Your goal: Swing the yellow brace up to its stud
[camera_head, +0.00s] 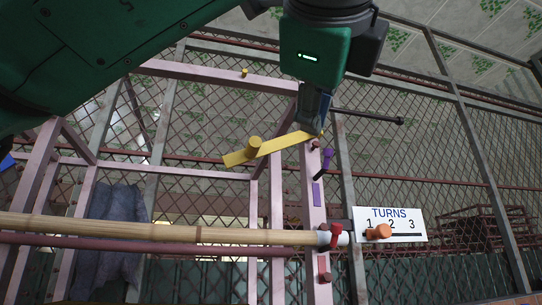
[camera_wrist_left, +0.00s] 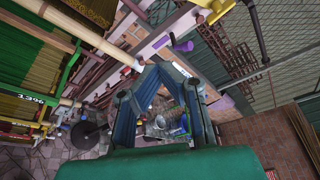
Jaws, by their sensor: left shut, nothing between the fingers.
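A small yellow stud (camera_head: 245,72) sits on the pink top rail, above and apart from the brace. My left gripper (camera_head: 314,128) is shut and empty, at the brace's right end and partly hiding it; I cannot tell if they touch. Its closed fingertips show in the left wrist view (camera_wrist_left: 158,68). My right gripper is not in view.
A purple handle (camera_head: 326,160) is close to the right of the upright (camera_head: 308,215). A bamboo pole (camera_head: 160,230) crosses below, ending near a white TURNS sign (camera_head: 400,217) with an orange knob (camera_head: 379,231). A dark rod (camera_head: 370,115) extends right of my gripper. Mesh fencing stands behind.

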